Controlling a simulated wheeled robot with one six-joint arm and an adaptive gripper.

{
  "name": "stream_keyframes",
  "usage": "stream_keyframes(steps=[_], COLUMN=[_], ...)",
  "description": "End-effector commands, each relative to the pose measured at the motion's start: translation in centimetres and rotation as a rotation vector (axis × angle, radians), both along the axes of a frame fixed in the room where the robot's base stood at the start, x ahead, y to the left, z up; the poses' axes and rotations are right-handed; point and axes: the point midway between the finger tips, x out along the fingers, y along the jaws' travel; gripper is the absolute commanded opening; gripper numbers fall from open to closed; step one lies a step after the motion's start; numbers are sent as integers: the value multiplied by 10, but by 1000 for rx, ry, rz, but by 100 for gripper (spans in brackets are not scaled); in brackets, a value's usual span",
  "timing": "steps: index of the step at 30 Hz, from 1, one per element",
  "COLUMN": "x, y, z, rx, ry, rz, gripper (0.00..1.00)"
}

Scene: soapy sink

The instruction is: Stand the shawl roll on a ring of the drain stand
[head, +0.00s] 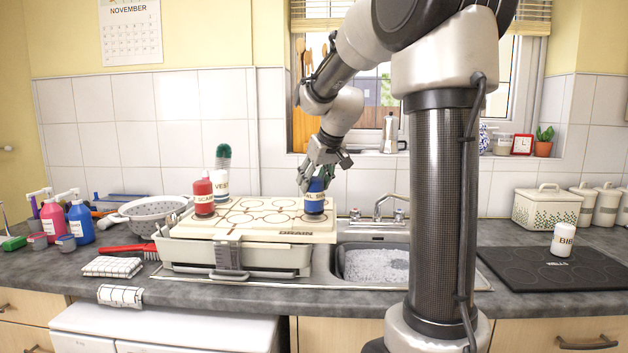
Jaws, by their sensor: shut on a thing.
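The blue shawl roll (315,203), with a pale label partly reading "AL SH", is upright at the right end of the drain stand (322,234). Its base appears to be at the stand's top, over or on a ring there; I cannot tell whether it touches. My gripper (315,181) comes from above and is shut on the roll's upper part, hiding its top. The stand is a cream board with dark ring outlines and the word "DRAIN" on its front edge. A red scarf roll (203,197) and a white vest roll (221,190) stand at its left end.
A soapy sink (375,266) with a tap (378,207) lies right of the stand. A white bib roll (563,241) stands on the black hob (560,272). A colander (150,213), bottles and a red brush (127,249) are at the left.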

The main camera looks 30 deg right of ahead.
Motion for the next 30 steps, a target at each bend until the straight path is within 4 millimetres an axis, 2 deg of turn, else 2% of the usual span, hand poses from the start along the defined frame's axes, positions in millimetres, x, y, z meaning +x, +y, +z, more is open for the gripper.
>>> stream_keyframes(steps=[17,18,21,22,30], x=[0,0,0,0,0], y=[0,0,0,0,0], z=[-11,-11,-11,-11,-11], rx=[0,0,0,0,0], ry=[0,0,0,0,1], rz=[0,0,0,0,0], gripper=[20,52,70,74,74])
